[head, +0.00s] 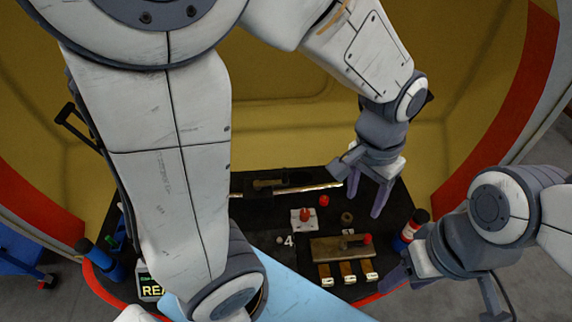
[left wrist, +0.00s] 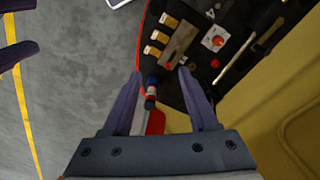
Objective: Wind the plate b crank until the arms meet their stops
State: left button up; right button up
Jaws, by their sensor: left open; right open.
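A brass plate (head: 328,252) lies on the dark board, with a short arm and a red knob (head: 367,239) at its right end. It also shows in the left wrist view (left wrist: 181,43). I cannot read which one is plate b. My left gripper (head: 364,203) is open and empty above the board's right part, apart from both knobs. Its fingers show in the left wrist view (left wrist: 163,82). My right gripper (head: 396,272) is open at the board's right edge, near the red, white and blue cylinder.
The cylinder (head: 411,229) stands at the right edge. Several labelled blocks (head: 348,272) lie in front of the brass plate. A metal rod (head: 310,189) lies at the back. A blue cylinder (head: 100,259) and a small display (head: 150,287) are at the left.

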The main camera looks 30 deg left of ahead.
pick_arm(q)
jog(key=w+a+f+n+b, duration=0.1)
jog(key=w+a+f+n, duration=0.1)
jog(key=w+a+f, duration=0.35)
jog(key=n+b, duration=0.4)
jog(key=n, duration=0.3)
send_over(285, 169)
jog(key=shift+y, duration=0.4)
jog(key=f, duration=1.4)
jog(key=shift+s+d, duration=0.1)
jog(key=shift+d, duration=0.15)
jog(key=f, duration=0.5)
jog(key=f+p, duration=0.1)
jog(key=f, duration=0.3)
jog(key=shift+a+f, duration=0.2)
jog(key=shift+f, duration=0.65)
pick_arm(e)
notch_tip(285, 169, down, 5)
jog(key=shift+a, duration=0.1)
pick_arm(q)
grip_shut()
